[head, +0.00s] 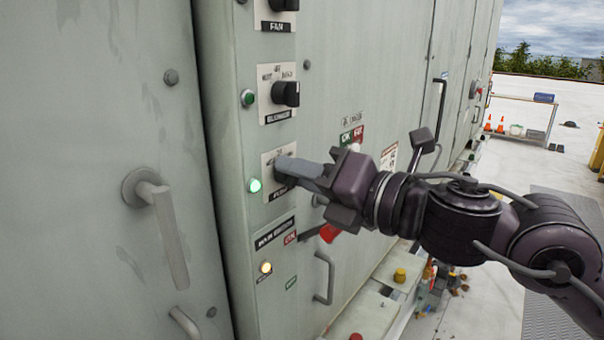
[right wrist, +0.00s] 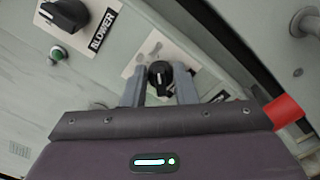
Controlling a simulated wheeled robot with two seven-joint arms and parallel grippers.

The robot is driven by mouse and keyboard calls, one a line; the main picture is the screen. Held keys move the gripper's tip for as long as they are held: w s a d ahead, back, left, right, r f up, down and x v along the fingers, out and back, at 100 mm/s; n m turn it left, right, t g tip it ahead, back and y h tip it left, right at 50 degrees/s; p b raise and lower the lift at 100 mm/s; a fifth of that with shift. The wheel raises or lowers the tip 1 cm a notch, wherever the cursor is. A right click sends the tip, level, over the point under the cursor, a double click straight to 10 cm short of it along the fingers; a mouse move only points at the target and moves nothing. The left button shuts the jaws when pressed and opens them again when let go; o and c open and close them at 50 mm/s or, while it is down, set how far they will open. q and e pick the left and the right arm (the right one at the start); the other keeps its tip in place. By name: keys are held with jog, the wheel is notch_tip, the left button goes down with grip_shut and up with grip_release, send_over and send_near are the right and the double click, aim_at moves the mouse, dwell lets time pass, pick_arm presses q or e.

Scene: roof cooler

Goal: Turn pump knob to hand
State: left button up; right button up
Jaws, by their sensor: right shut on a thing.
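The pump knob is a small black rotary knob on a light label plate (head: 270,187) on the cabinet's narrow front. In the head view my right gripper (head: 283,170) reaches it from the right and its fingers cover most of the knob. In the right wrist view the pump knob (right wrist: 158,76) sits between the two grey fingers of my right gripper (right wrist: 160,88), which is shut on it. The position marks on the plate are too small or covered to read. My left gripper is not in view.
The blower knob (head: 286,94) is just above, with a green lamp (head: 248,98) beside it. A lit green lamp (head: 254,185) is left of the pump plate. A red handle (head: 329,233) and a lit amber lamp (head: 266,267) are below. A door handle (head: 157,218) juts out at left.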

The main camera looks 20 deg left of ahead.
jog(key=o, duration=1)
jog(key=shift+d, duration=0.1)
jog(key=b+v, duration=0.3)
jog(key=v, duration=0.4)
jog(key=shift+s+d, duration=0.1)
jog(key=shift+d, duration=0.2)
